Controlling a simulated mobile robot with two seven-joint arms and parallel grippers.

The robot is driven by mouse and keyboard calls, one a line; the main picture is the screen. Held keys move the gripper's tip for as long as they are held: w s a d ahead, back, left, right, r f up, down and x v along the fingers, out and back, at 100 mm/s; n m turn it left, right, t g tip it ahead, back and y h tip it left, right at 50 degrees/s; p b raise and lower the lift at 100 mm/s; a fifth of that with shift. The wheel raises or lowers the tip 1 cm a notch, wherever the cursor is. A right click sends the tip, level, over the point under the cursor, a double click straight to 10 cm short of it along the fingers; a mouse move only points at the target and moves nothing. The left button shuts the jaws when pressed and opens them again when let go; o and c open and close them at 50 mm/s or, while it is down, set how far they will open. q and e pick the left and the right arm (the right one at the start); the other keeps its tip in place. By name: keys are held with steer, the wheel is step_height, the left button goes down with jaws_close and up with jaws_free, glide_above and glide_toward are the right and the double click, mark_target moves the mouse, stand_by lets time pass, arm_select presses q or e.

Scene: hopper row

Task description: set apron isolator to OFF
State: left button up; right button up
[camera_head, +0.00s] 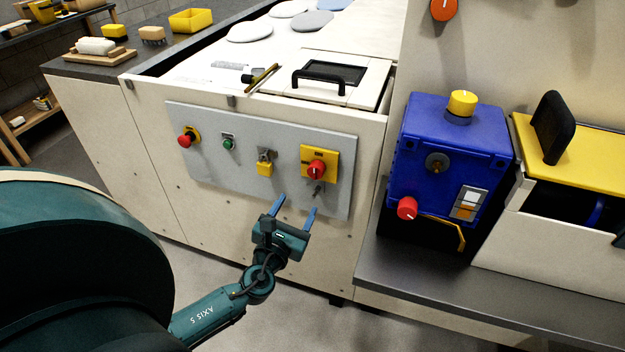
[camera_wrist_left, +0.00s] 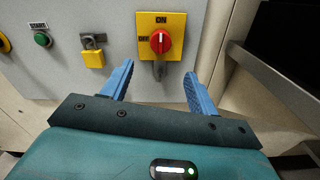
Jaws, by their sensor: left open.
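The apron isolator is a red rotary knob (camera_head: 316,170) on a yellow plate (camera_head: 305,153), mounted on the grey panel. In the left wrist view the plate (camera_wrist_left: 175,20) reads ON at the top and OFF at the left. A pale mark on the knob (camera_wrist_left: 160,41) points up, toward ON. A small grey item (camera_head: 318,189) hangs just below the plate. My left gripper (camera_head: 296,205) is open and empty, in front of and below the isolator. In the left wrist view its fingertips (camera_wrist_left: 159,70) lie either side of the knob, apart from it. My right gripper is not in view.
Left on the panel (camera_head: 215,160) are a yellow padlock (camera_head: 265,168), a green START button (camera_head: 228,144) and a red stop button (camera_head: 185,140). A blue box (camera_head: 450,150) with a red knob stands on the dark bench (camera_head: 420,283) to the right.

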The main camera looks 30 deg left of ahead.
mark_target(314, 174)
arm_select(q)
steer(key=x, duration=1.1)
steer(key=shift+w+a, duration=0.15)
steer(key=shift+w, duration=0.2)
steer(key=c, duration=1)
